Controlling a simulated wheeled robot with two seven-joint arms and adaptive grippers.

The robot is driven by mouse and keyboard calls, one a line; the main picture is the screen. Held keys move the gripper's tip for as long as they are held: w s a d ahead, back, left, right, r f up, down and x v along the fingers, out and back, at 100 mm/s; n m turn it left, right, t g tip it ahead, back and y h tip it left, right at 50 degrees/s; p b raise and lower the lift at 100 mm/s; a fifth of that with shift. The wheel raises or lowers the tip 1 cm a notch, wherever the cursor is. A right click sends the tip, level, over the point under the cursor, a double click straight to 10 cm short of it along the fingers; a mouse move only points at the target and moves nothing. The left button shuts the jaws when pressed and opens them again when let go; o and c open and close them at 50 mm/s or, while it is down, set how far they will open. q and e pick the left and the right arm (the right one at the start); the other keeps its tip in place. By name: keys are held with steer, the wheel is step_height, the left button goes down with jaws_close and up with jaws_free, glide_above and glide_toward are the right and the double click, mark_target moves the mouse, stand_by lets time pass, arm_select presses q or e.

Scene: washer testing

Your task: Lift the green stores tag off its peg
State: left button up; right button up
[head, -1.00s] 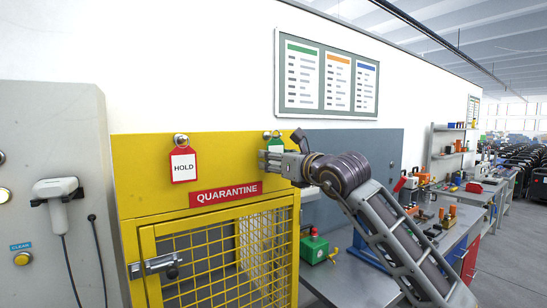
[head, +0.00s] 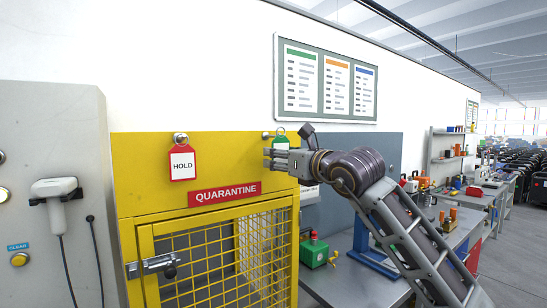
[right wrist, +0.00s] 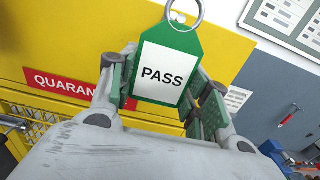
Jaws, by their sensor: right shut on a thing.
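The green tag (right wrist: 170,75), marked PASS on a white label, is upright between the fingers of my right gripper in the right wrist view. My right gripper (head: 270,158) is shut on it in front of the yellow panel. In the head view the tag's green top (head: 281,142) shows above the fingers; the rest is hidden. Its metal ring (right wrist: 184,12) stands above it, cut by the frame's top edge. In the head view the peg (head: 265,135) shows just left of the ring, and the ring looks clear of it. My left gripper is not in view.
A red HOLD tag (head: 182,164) hangs on another peg to the left. Below are the red QUARANTINE sign (head: 225,194) and a yellow mesh cage door (head: 200,260). A workbench with a green box (head: 314,252) stands at the right.

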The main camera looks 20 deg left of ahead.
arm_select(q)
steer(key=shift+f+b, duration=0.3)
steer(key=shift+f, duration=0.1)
arm_select(e)
steer(key=shift+s+d+f, duration=0.2)
steer(key=shift+d, duration=0.1)
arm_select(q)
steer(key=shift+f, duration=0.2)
arm_select(e)
steer(key=shift+s+d, duration=0.25)
arm_select(q)
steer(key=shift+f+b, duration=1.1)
steer(key=shift+b, duration=0.2)
arm_select(e)
steer(key=shift+v, duration=1.7)
steer(key=shift+r, duration=0.1)
